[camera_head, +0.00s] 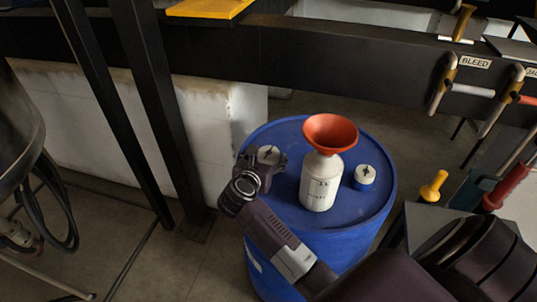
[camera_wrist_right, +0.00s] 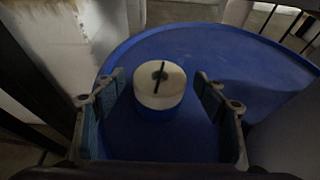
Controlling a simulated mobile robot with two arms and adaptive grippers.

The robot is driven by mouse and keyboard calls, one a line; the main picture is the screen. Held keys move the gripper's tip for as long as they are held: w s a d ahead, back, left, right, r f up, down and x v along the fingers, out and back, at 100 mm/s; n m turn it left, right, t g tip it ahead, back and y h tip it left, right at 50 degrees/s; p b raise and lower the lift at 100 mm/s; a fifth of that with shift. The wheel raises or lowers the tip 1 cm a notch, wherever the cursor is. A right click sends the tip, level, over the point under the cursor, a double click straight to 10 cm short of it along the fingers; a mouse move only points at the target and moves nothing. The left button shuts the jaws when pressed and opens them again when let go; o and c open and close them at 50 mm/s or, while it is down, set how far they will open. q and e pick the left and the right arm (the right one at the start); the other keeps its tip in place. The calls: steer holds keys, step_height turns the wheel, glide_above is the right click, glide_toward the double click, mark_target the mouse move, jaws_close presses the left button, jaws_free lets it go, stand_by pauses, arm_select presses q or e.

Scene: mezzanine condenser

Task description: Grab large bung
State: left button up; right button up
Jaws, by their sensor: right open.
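A bung (camera_head: 268,155) with a white top, a dark slot and a blue lower part sits on the blue drum (camera_head: 345,245), near its left side. It also shows in the right wrist view (camera_wrist_right: 160,85), upright between the fingers. My right gripper (camera_head: 262,164) is open around this bung, with a gap visible on each side in the wrist view. A second, similar bung (camera_head: 364,177) stands farther right on the drum. Which of the two is larger is hard to tell. My left gripper is not in view.
A white bottle (camera_head: 320,184) with an orange funnel (camera_head: 331,133) in it stands between the two bungs. Dark metal posts (camera_head: 148,105) rise to the left. A yellow knobbed object (camera_head: 433,187) and a red handle (camera_head: 507,186) are to the right.

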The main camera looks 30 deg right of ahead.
steer(key=shift+x, duration=1.05)
steer(key=shift+a, duration=0.1)
steer(key=c, duration=1.2)
steer(key=shift+c, duration=0.2)
steer(key=shift+r, duration=0.1)
